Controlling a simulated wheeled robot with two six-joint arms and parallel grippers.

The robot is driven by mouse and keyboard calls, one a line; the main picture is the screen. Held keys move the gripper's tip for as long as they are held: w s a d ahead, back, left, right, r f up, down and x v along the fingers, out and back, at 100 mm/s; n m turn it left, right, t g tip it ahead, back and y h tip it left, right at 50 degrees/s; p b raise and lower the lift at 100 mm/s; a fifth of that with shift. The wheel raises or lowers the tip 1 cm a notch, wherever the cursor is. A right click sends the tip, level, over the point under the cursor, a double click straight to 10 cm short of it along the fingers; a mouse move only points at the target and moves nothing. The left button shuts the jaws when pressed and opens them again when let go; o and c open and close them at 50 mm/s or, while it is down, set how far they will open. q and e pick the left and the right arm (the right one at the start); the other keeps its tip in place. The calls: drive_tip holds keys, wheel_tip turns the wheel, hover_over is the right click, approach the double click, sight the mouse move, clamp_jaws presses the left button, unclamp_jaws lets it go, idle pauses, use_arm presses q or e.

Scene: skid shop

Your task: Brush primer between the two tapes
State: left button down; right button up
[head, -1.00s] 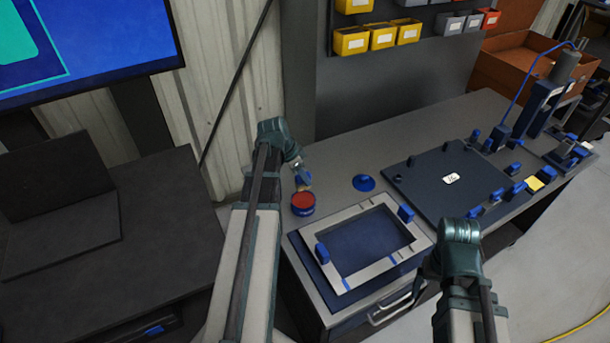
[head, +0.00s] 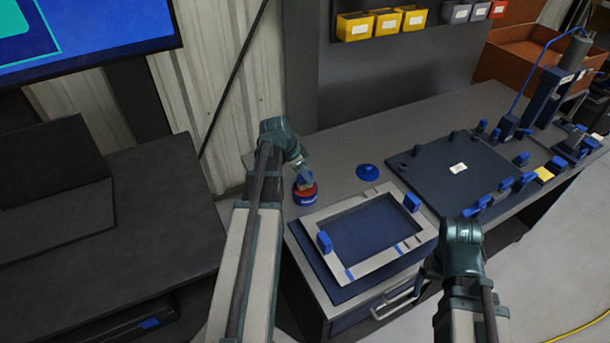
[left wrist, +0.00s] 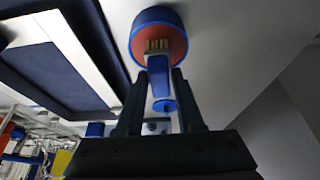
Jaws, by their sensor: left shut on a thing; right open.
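My left gripper (head: 302,170) is shut on a brush with a blue handle (left wrist: 158,78), bristles outward. In the left wrist view the bristles (left wrist: 157,45) overlap the red primer inside a round blue can (left wrist: 139,40); the can also shows in the head view (head: 307,198). I cannot tell how deep they sit. A pale rectangular frame (head: 377,262) lies on the bench, with blue tape (head: 349,273) and a second blue tape strip (head: 398,249) across its near side. My right gripper (head: 462,232) is right of the frame, open, its fingertips hidden.
Blue blocks (head: 324,242) stand on the frame's sides. A blue dome-shaped item (head: 367,172) lies behind it. A dark plate (head: 455,180) with blue clamps fills the bench to the right. Yellow bins (head: 386,23) hang on the back wall.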

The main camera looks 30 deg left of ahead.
use_arm(q)
drive_tip(key=shift+f+b, duration=0.55)
drive_tip(key=shift+b, duration=0.05)
use_arm(e)
drive_tip(key=shift+f, duration=0.55)
idle(1.2)
use_arm(q)
wheel_tip(320, 180, up, 7)
drive_tip(key=p, duration=0.7)
drive_tip(key=shift+r, duration=0.1)
use_arm(e)
wheel_tip(320, 180, up, 7)
idle(0.4)
